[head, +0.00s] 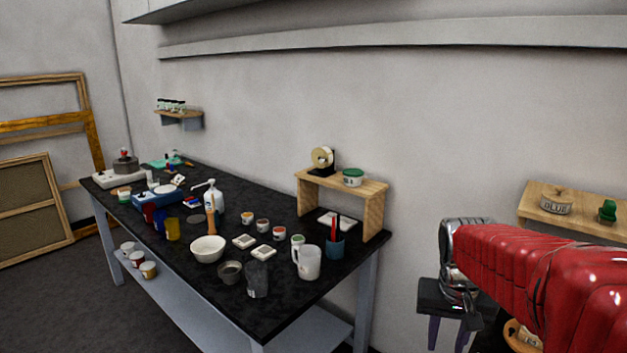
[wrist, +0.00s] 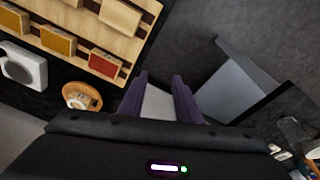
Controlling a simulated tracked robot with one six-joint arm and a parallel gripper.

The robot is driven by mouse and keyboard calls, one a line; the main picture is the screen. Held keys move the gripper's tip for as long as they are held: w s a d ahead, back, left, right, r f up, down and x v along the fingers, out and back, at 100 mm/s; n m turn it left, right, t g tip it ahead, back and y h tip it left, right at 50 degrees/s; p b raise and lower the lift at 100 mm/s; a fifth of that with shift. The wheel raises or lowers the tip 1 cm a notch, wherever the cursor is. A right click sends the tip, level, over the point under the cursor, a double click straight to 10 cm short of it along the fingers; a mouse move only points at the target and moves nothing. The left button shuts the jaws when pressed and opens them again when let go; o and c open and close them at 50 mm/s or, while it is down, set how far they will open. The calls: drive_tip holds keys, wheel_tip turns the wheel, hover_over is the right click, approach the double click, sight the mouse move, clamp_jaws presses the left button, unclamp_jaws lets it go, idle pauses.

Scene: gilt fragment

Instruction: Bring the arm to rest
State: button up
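My red arm (head: 545,275) reaches in from the right side of the head view and is bent at a grey joint. My gripper (head: 447,346) hangs below that joint, pointing down, to the right of the black-topped table (head: 335,272). In the wrist view, its two purple fingers (wrist: 160,80) stand apart with nothing seen held between them. A pale surface shows behind the gap. The gripper looks clear of the table's objects in the head view.
A wooden wall shelf (head: 580,210) with a glue pot (head: 556,205) stands close behind my arm. The table holds a white bowl (head: 208,249), cups and a wooden riser (head: 373,211). The wrist view shows a wooden rack (wrist: 85,45) and a round orange container (wrist: 80,97).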

drive_tip(key=s+a+r+n+t, duration=0.1)
drive_tip(key=s+a+n+t, duration=0.1)
drive_tip(key=s+a, duration=0.3)
drive_tip(key=s+a+r+n+t+y, duration=0.1)
drive_tip(key=s+a, duration=0.4)
drive_tip(key=s, duration=0.5)
drive_tip(key=shift+s+r+n+t, duration=0.4)
drive_tip(key=shift+r+t, duration=0.05)
drive_tip(key=shift+t, duration=0.05)
idle(1.2)
